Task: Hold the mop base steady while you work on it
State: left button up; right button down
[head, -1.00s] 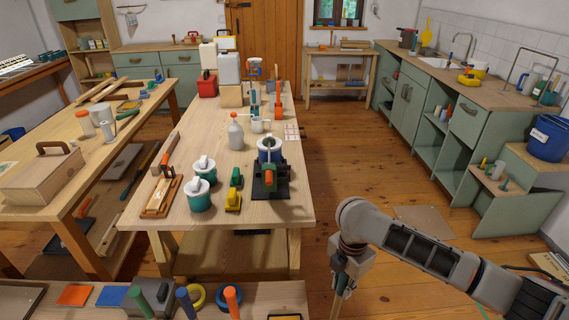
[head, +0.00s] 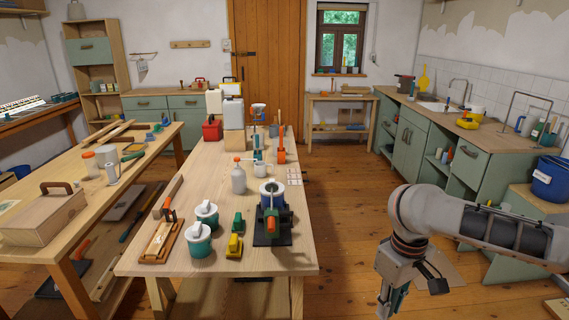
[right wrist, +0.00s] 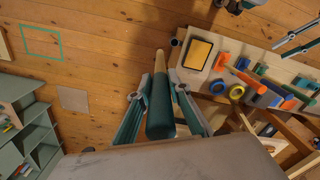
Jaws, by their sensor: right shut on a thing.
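My right gripper (right wrist: 160,105) is shut on a dark green cylindrical handle (right wrist: 160,121) with a pale wooden end, between its two teal fingers. In the head view this gripper (head: 388,304) hangs low at the bottom edge, to the right of the middle workbench, over the floor. No part is clearly recognisable as a mop base; the held handle may belong to it, but I cannot tell. Two parallel teal fingers, apart and empty, show at the right wrist view's upper right; they look like my left gripper (right wrist: 298,40). The left gripper is outside the head view.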

jog(key=r+m, duration=0.1)
jog(key=s+d+r+m, duration=0.1)
jog(key=m, duration=0.1)
jog(key=s+d+r+m, duration=0.1)
jog(key=m, duration=0.1)
jog(key=shift+s+r, duration=0.1)
jog(key=shift+r, duration=0.1)
